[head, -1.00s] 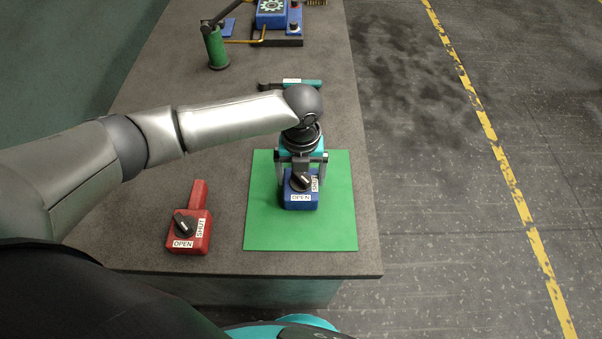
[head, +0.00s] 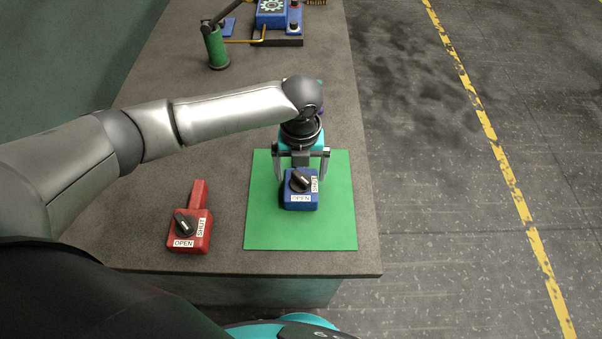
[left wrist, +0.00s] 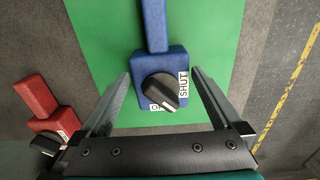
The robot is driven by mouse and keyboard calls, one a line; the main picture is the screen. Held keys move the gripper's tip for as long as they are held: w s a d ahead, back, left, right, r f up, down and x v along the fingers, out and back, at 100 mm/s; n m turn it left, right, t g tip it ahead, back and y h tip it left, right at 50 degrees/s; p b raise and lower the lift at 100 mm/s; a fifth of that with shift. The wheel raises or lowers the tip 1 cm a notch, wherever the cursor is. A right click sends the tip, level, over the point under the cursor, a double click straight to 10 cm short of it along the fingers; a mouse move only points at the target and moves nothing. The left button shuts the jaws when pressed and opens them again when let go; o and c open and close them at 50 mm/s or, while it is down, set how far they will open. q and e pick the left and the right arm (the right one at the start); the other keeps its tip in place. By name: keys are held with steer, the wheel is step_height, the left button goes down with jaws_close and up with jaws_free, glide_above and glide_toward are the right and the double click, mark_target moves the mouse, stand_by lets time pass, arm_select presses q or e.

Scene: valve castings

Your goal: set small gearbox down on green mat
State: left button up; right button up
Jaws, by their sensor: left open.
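A blue casting (head: 300,198) with a black knob and OPEN and SHUT labels rests on the green mat (head: 262,232); I take it to be the small gearbox. In the left wrist view the blue casting (left wrist: 150,62) shows a long blue bar. My left gripper (head: 302,178) is open just above and behind it. In the left wrist view the fingers (left wrist: 160,76) stand apart on both sides of its body, with gaps. The wrist hides the bar in the head view. My right gripper is not in view.
A red casting (head: 188,228) with a knob and a bar stands left of the mat on the grey bench (head: 140,255). A green post (head: 216,48) and a blue gear-marked unit (head: 270,14) stand at the back. The bench's right edge is close to the mat.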

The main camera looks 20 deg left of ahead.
arm_select(q)
step_height(320, 180, up, 13)
steer(key=p, duration=0.1)
stand_by(0.7)
